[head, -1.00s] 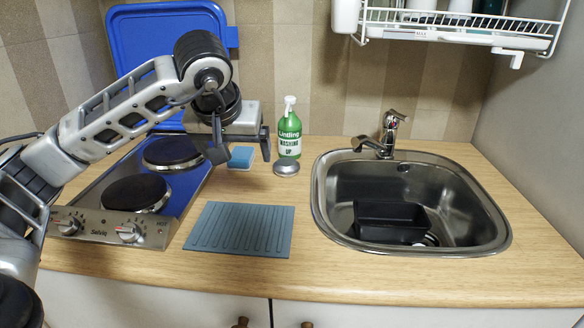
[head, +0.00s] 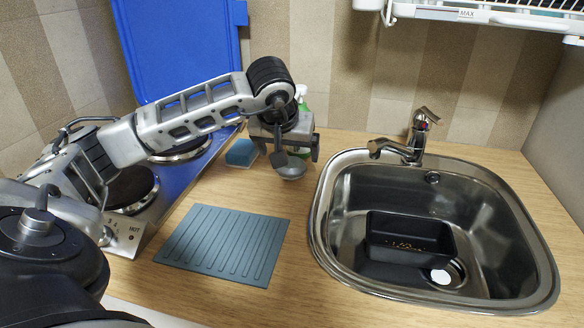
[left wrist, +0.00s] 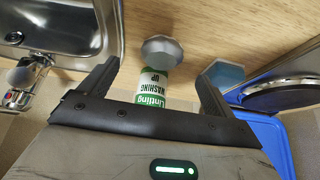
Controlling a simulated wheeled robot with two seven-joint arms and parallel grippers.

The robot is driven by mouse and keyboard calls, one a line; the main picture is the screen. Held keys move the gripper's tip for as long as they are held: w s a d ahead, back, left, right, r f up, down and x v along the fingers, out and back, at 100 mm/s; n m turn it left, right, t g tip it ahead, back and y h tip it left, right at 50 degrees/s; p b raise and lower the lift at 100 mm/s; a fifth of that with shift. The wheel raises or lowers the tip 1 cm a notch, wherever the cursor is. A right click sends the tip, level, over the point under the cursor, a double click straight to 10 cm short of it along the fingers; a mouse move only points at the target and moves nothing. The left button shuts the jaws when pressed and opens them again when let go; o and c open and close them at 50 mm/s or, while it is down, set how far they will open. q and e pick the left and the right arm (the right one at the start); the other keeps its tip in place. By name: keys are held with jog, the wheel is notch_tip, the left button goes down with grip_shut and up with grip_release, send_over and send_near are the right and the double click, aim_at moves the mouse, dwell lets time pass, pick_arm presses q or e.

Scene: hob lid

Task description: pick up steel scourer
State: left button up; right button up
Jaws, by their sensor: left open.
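I see no contact. The bottle (left wrist: 152,92) stands close by, mostly hidden behind my gripper in the head view. My right gripper is out of view.
A blue sponge (head: 241,152) sits just left of the scourer. A ribbed grey-blue mat (head: 225,243) lies in front. The steel sink (head: 332,240) with a black tub (head: 408,236) is on the right. The hob and upright blue lid (head: 180,45) are on the left.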

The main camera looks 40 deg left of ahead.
aim_at(290, 164)
pick_arm(q)
jog(key=x, duration=0.7)
jog(key=shift+w+a+p, duration=0.15)
jog(key=shift+a+p, duration=0.1)
jog(key=shift+p, duration=0.15)
jog(key=c, duration=1.1)
